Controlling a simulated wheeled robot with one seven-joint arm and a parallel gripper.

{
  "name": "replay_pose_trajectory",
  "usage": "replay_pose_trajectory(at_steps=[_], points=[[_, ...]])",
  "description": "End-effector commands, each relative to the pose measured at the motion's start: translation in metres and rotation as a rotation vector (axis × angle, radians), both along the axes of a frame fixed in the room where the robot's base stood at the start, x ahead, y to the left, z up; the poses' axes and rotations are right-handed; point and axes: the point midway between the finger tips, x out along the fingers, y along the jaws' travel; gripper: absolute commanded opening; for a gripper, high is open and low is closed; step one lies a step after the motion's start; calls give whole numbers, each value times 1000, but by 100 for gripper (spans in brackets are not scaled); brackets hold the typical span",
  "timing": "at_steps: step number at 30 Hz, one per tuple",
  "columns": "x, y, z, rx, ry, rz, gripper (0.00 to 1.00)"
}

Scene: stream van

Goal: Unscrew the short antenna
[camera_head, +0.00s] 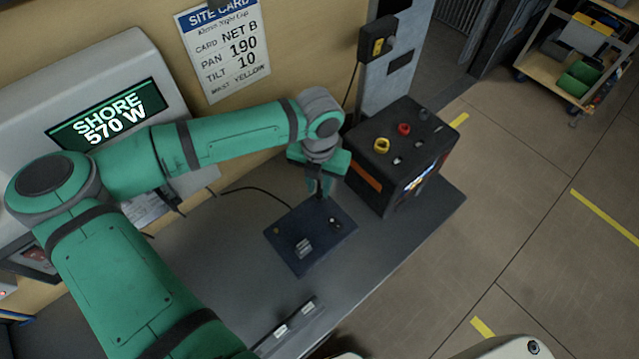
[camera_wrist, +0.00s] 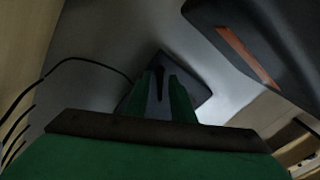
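The dark blue box (camera_head: 292,258) lies on the grey bench, with small metal fittings and a pale label on top. My gripper (camera_head: 320,190) points down over its far edge. In the wrist view, a short black antenna (camera_wrist: 159,84) stands on the box's dark top (camera_wrist: 190,75), between my two green fingers (camera_wrist: 162,95). The fingers look apart, with a narrow gap beside the antenna. I cannot tell if either finger touches it. In the head view, the fingers mostly hide the antenna.
A black case (camera_head: 405,165) with yellow and red knobs stands close to the right of my gripper. A thin black cable (camera_head: 262,190) runs behind the box. A dark strip (camera_head: 290,325) lies near the bench's front. A shelf cart (camera_head: 575,60) stands far right.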

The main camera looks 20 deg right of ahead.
Motion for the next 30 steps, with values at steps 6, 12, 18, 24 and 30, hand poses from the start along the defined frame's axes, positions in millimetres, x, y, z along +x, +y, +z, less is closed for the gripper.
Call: replay_pose_trajectory(at_steps=[6,12,18,24,30], points=[[0,0,0,0,0,-16,22],[0,0,0,1,-1,-77,22],[0,0,0,0,0,-282,22],[0,0,0,0,0,-366,22],[0,0,0,0,0,-366,22]])
